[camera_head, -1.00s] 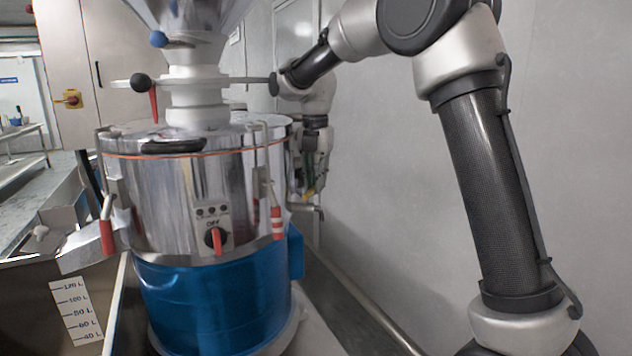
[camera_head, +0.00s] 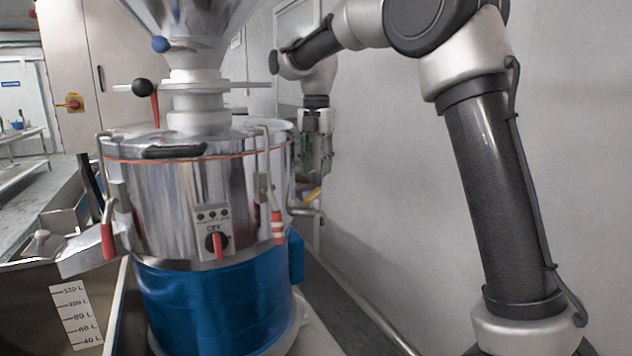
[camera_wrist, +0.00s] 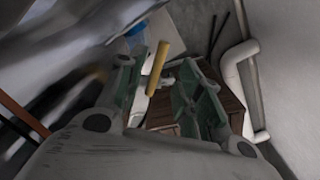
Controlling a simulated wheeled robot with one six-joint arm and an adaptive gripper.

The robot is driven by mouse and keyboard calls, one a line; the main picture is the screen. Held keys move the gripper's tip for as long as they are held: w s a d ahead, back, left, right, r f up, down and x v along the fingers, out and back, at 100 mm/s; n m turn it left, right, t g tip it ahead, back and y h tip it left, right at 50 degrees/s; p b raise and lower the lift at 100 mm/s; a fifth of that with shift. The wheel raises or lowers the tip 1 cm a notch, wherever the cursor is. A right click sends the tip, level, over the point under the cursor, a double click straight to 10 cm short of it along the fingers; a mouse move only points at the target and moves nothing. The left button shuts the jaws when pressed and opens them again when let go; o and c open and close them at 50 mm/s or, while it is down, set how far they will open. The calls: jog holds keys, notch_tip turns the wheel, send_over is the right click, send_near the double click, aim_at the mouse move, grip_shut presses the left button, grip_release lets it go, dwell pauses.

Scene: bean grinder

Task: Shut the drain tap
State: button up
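The drain tap's yellow handle (camera_wrist: 157,68) shows in the wrist view as a short bar, slightly tilted, between my two green-padded fingers. It also shows as a small yellow piece (camera_head: 314,194) behind the right side of the grinder in the head view. My gripper (camera_wrist: 160,76) is open, with a clear gap between the fingers and the handle. In the head view my gripper (camera_head: 320,160) hangs downward just above the handle, beside the grinder. The tap's body is mostly hidden, and I cannot tell how deep the handle lies between the fingers.
The steel and blue grinder (camera_head: 215,295) stands left of my gripper, with a curved metal spout (camera_head: 306,212) close by. A grey wall (camera_head: 400,220) is on the right. A white bent pipe (camera_wrist: 237,75) runs right of the fingers in the wrist view.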

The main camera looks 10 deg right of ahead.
notch_tip(320, 180, up, 6)
jog(key=shift+r, duration=0.25)
